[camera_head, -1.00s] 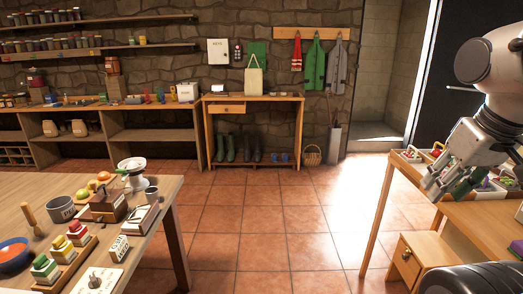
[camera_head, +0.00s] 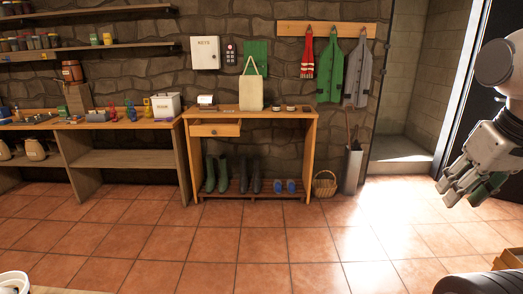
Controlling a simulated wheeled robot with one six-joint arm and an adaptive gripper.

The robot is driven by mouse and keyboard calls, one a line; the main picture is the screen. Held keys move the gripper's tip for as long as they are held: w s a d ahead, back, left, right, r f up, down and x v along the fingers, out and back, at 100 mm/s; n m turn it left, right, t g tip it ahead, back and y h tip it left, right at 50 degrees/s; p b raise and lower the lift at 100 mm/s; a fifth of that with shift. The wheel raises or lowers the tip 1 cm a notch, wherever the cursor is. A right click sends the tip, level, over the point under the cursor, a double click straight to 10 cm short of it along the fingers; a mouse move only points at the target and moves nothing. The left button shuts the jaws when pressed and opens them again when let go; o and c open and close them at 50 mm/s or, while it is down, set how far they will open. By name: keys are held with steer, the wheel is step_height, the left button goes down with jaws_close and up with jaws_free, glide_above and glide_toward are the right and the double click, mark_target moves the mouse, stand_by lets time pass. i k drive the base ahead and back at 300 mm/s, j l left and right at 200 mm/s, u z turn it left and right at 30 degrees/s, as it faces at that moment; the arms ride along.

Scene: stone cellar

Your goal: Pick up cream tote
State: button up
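The cream tote (camera_head: 251,93) stands upright on the wooden side table against the stone wall, its handle loop raised above it. It is in front of a green panel on the wall. My gripper (camera_head: 466,186) is at the right edge of the view, well to the right of the tote, much nearer to me and not touching it. Its pale fingers point down and left. A dark green shape (camera_head: 488,188) shows beside the fingers; I cannot tell whether it is held or part of the gripper.
The side table (camera_head: 300,121) also carries small items. Boots and a wicker basket (camera_head: 325,184) are below and beside it. A shelf unit (camera_head: 130,160) stands to its left. Coats hang to the right. The tiled floor (camera_head: 240,240) in front is clear.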

mark_target(251, 87)
steer(key=i, duration=2.35)
